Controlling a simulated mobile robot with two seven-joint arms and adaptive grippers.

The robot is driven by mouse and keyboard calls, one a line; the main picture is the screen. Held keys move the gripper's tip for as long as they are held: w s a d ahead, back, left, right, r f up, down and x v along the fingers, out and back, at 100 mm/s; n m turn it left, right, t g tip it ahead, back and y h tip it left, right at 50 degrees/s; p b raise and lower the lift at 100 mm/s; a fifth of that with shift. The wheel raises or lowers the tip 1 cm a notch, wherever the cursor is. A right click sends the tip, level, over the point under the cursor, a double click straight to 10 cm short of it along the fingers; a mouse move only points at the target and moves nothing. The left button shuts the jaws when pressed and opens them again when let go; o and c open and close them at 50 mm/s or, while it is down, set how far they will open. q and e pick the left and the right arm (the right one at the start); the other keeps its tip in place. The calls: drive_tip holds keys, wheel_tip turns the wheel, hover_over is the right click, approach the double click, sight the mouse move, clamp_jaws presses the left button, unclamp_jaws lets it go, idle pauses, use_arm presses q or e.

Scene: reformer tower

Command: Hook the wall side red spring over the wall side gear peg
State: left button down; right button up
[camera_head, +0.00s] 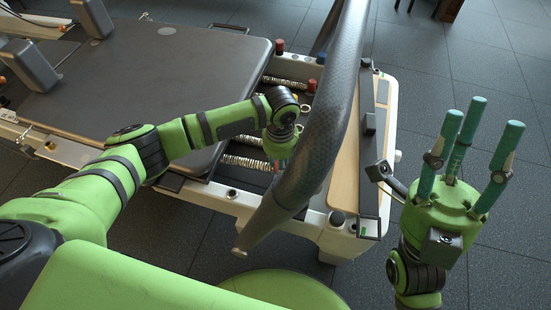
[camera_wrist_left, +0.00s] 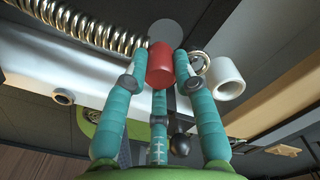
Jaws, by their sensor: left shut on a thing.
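My left gripper (camera_head: 279,148) is down in the spring well of the reformer. In the left wrist view its teal fingers (camera_wrist_left: 160,82) are shut on a red cylindrical spring end (camera_wrist_left: 160,65). A silver coil spring (camera_wrist_left: 95,33) lies just left of it, and I cannot tell whether the two are joined. A silver ring (camera_wrist_left: 200,64) and a white cylinder (camera_wrist_left: 228,80) are right of the fingers; I cannot tell whether either belongs to the gear peg. My right gripper (camera_head: 482,125) is open and empty, fingers spread upward, right of the reformer.
A thick dark curved bar (camera_head: 325,120) crosses in front of the spring well and hides part of it. Other springs (camera_head: 285,82) and a red knob (camera_head: 280,46) are farther back. The dark padded carriage (camera_head: 150,75) is at left.

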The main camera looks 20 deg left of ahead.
use_arm(q)
drive_tip(key=shift+d+r, duration=0.1)
drive_tip(key=shift+d, duration=0.4)
drive_tip(key=shift+f, duration=0.25)
drive_tip(key=shift+f, duration=0.2)
drive_tip(key=shift+f, duration=0.55)
drive_tip(key=shift+a, duration=0.1)
drive_tip(key=shift+f, duration=0.15)
drive_tip(key=shift+a+f, duration=0.2)
drive_tip(key=shift+f, duration=0.25)
